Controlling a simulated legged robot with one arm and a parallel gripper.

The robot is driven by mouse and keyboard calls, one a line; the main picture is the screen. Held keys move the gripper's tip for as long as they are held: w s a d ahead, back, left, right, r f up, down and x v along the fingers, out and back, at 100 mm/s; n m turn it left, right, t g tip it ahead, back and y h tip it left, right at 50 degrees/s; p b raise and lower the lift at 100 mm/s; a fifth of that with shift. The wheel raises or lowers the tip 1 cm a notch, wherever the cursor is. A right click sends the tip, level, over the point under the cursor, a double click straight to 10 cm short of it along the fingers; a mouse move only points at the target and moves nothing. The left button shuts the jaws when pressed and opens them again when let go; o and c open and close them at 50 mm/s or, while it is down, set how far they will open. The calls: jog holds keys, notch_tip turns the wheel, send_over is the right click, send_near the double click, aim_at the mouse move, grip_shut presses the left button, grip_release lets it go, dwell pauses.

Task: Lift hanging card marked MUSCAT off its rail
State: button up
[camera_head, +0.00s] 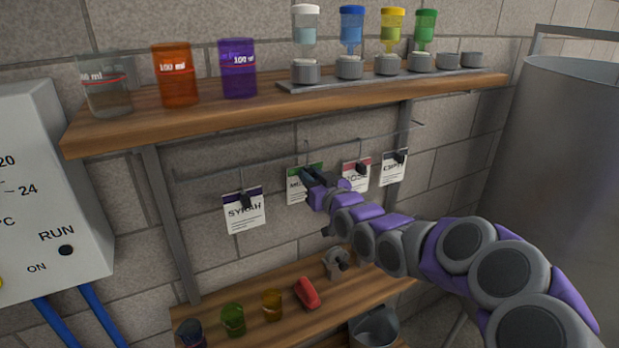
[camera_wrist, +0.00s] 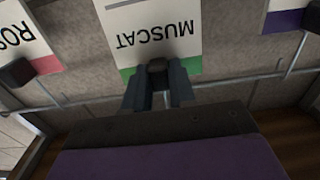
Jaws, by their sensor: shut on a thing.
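The MUSCAT card (camera_wrist: 152,32), white with a green band, shows upside down in the wrist view. In the head view the card (camera_head: 297,190) hangs second from the left below the rail (camera_head: 270,158), its right part hidden by my gripper. My gripper (camera_wrist: 161,80) is shut at the card's green edge, on the dark clip (camera_wrist: 157,66) there. In the head view my gripper (camera_head: 310,180) reaches in from the right. The rail (camera_wrist: 215,108) passes close by the fingers in the wrist view. Whether the card still hangs on the rail, I cannot tell.
The SYRAH card (camera_head: 243,211) hangs to the left. A red-banded card (camera_head: 356,176) and another card (camera_head: 393,168) hang to the right. A shelf (camera_head: 200,119) with beakers and capped bottles is above. A lower shelf (camera_head: 290,325) holds small cups and a red object (camera_head: 307,293).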

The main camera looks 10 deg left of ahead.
jog(key=shift+b+v, duration=0.55)
jog(key=shift+v, duration=0.55)
jog(key=shift+b+v, duration=0.5)
jog(key=shift+v, duration=0.4)
jog(key=shift+b+v, duration=1.05)
jog(key=shift+v, duration=1.2)
jog(key=shift+w+d, duration=0.15)
